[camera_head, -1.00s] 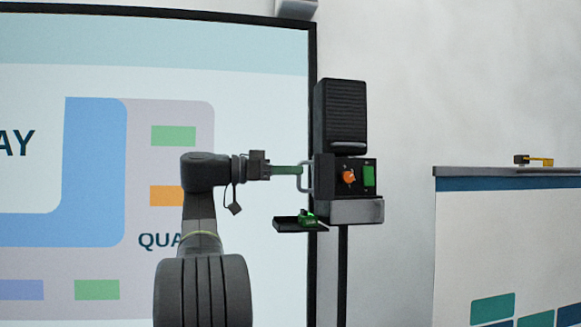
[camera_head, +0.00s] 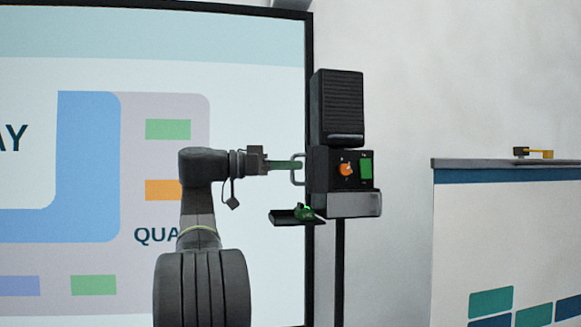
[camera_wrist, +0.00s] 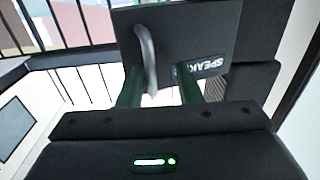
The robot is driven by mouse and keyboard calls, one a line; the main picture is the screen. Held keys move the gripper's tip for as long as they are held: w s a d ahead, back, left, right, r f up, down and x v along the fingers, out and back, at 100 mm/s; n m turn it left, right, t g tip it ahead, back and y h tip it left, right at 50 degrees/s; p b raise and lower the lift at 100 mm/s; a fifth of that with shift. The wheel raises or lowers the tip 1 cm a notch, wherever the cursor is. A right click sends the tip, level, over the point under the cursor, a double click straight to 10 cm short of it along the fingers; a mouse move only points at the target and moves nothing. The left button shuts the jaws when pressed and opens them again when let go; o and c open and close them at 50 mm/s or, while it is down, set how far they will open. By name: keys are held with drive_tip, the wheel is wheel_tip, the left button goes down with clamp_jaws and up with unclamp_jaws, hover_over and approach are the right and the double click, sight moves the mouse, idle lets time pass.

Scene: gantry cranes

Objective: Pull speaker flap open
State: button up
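The speaker unit (camera_head: 337,110) is a dark ribbed box on a stand. Below it is a black control box (camera_head: 325,172) with an orange knob and a green panel. A grey loop handle (camera_head: 297,170) stands out from its left side. In the wrist view the dark flap (camera_wrist: 205,30) bears a partly hidden label reading "SPEAK", and its handle (camera_wrist: 147,60) lies between my fingers, nearer the left one. My gripper (camera_wrist: 160,88) has its green fingers apart. It also shows at the handle in the head view (camera_head: 285,165). Contact cannot be told.
A small dark tray (camera_head: 290,218) with a green item sits below my gripper. A large display board (camera_head: 240,240) stands behind my arm. A counter (camera_head: 500,163) with a yellow and black item is at the right, with a clear gap before it.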

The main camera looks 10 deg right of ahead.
drive_tip(key=a, duration=1.3)
drive_tip(key=shift+s+a, duration=0.15)
drive_tip(key=shift+s, duration=0.3)
drive_tip(key=d, duration=1.3)
drive_tip(key=shift+w+d, duration=0.35)
drive_tip(key=shift+d, duration=0.05)
drive_tip(key=shift+d, duration=0.1)
